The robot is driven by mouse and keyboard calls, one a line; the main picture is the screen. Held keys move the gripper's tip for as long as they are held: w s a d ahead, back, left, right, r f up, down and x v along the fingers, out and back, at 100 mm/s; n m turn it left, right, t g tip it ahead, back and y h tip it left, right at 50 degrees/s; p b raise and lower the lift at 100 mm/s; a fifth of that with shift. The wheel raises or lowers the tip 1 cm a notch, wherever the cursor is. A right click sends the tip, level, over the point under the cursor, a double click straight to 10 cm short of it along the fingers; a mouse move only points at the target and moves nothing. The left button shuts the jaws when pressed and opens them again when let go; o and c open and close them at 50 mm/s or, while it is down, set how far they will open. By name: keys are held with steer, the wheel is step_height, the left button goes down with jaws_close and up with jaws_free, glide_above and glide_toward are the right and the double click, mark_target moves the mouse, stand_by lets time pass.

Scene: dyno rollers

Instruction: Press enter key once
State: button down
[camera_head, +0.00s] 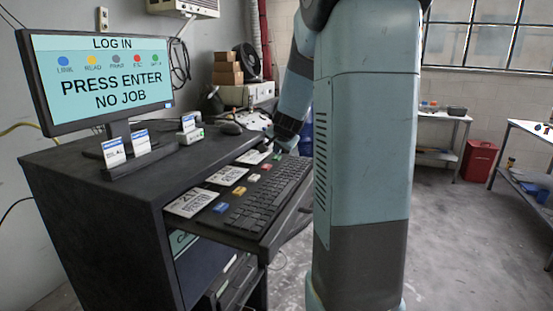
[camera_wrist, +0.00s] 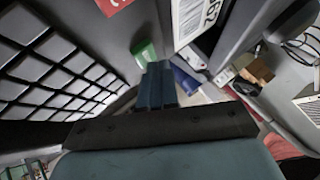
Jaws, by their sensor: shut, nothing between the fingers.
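The monitor (camera_head: 100,80) reads "LOG IN", "PRESS ENTER", "NO JOB" above and below a row of coloured dots with small labels. The label under the green dot is too small to read surely. A black keyboard (camera_head: 262,200) lies on the pull-out tray, with coloured keys in a row beside it. A green key (camera_wrist: 145,52) shows just past my fingertips in the wrist view; it is partly hidden by my arm in the head view. My gripper (camera_wrist: 156,72) is shut and empty, close to the green key. I cannot tell whether they touch.
The red key (camera_head: 266,167), yellow key (camera_head: 239,190) and blue key (camera_head: 220,208) sit along the tray beside printed cards (camera_head: 191,202). The keyboard's keys (camera_wrist: 50,75) fill the left of the wrist view.

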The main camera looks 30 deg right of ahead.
mark_target(277, 158)
steer(key=shift+f, duration=0.4)
stand_by(0.7)
steer(key=shift+r, duration=0.85)
steer(key=shift+r, duration=2.5)
steer(key=shift+a, duration=0.1)
